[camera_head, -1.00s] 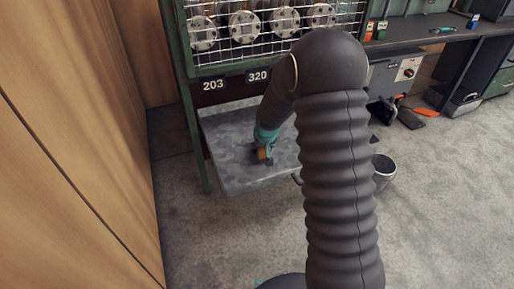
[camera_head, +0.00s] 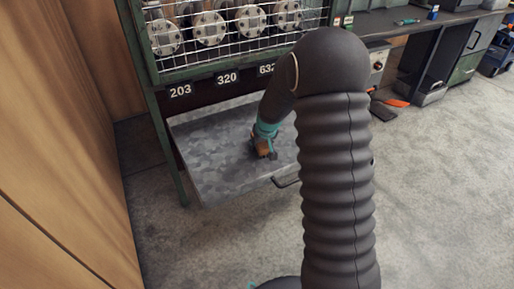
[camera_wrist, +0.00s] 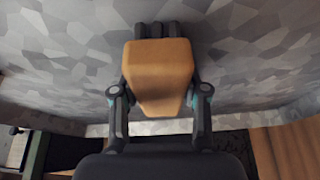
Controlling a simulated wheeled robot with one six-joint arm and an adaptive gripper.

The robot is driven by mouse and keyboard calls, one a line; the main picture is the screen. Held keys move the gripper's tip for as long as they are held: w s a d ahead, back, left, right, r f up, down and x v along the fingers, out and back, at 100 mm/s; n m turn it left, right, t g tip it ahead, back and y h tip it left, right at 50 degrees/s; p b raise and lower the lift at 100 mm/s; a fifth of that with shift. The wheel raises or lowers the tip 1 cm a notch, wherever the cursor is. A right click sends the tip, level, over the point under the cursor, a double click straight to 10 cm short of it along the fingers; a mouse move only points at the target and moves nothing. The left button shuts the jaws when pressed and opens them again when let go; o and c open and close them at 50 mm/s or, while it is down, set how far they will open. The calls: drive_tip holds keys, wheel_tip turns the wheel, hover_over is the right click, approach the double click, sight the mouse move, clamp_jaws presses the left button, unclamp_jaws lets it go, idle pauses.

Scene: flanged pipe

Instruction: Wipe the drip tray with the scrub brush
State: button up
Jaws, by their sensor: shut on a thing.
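The drip tray (camera_head: 210,160) is a grey mottled metal sheet low on the green rack, with a dark handle on its front edge. My gripper (camera_head: 265,153) is over the right part of the tray and is shut on the scrub brush (camera_wrist: 160,68), whose orange-brown block fills the space between the fingers (camera_wrist: 160,100) in the wrist view. In the head view the brush is small, at or just above the tray surface; I cannot tell whether it touches.
Above the tray stands the green rack (camera_head: 180,75) with flanged pipes behind wire mesh and plates 203, 320 and 632. A wooden panel (camera_head: 60,150) is close on the left. A workbench (camera_head: 420,25) is at the back right. The concrete floor (camera_head: 440,200) on the right is clear.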

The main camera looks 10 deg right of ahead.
drive_tip(key=shift+w+d+f+b, duration=0.15)
drive_tip(key=shift+d+b, duration=0.15)
drive_tip(key=shift+d, duration=0.3)
drive_tip(key=shift+w+d+r+b, duration=0.15)
drive_tip(key=shift+d+b, duration=0.1)
drive_tip(key=shift+d, duration=0.3)
wheel_tip(320, 180, up, 3)
drive_tip(key=shift+d+f+p, duration=0.1)
drive_tip(key=shift+p, duration=0.65)
drive_tip(key=shift+r+p, duration=0.45)
drive_tip(key=shift+r, duration=0.2)
wheel_tip(320, 180, up, 4)
drive_tip(key=shift+p, duration=1.15)
